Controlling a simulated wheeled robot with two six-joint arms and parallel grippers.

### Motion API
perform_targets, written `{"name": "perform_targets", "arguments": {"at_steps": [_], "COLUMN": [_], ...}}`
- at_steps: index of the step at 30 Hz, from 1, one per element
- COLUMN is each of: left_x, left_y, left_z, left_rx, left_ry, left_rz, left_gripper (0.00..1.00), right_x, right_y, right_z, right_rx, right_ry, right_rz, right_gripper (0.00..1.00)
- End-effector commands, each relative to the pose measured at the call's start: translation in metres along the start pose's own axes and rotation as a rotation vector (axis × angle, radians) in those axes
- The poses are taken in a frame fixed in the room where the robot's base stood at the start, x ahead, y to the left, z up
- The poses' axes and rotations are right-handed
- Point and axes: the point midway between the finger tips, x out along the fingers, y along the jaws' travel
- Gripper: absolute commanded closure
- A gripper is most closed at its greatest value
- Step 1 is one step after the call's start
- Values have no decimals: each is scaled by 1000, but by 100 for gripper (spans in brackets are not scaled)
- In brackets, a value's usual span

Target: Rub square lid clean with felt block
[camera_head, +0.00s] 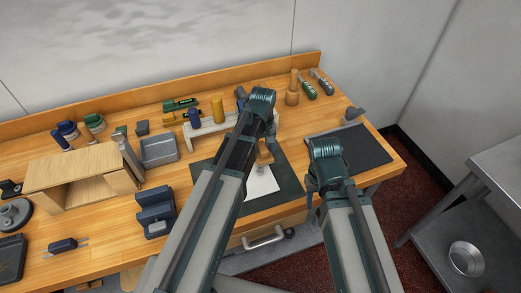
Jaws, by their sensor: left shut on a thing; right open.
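The square lid (262,185) is a pale, flat plate lying on a dark mat (287,187) near the front of the bench. A small tan block, seemingly the felt block (265,156), is at the lid's back edge; whether it touches the lid cannot be told. My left gripper (268,139) points down above the lid's back edge, shut on the block, its fingers largely hidden by my arm. My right gripper (312,192) is open and empty, right of the lid, by the mat's right edge.
A pale wooden riser (208,127) stands behind the mat, with a yellow cylinder (217,109) nearby. A wooden pestle-like tool (292,88) stands at the back. A grey tray (159,151) and blue holder (155,212) are left. A second dark mat (362,147) lies right, mostly clear.

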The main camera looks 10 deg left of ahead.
Motion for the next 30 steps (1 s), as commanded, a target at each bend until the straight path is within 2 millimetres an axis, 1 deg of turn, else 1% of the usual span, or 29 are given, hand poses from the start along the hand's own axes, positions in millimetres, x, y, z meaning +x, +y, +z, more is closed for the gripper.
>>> {"name": "perform_targets", "arguments": {"at_steps": [7,23,30], "left_x": [3,16,14], "left_y": [0,0,0], "left_z": [0,0,0], "left_rx": [0,0,0], "left_ry": [0,0,0], "left_rz": [0,0,0], "left_gripper": [95,95,95], "right_x": [3,15,14], "right_y": [0,-2,-1], "right_z": [0,-1,-1], "right_rx": [0,0,0], "right_ry": [0,0,0], "right_rz": [0,0,0], "right_gripper": [50,50,50]}}
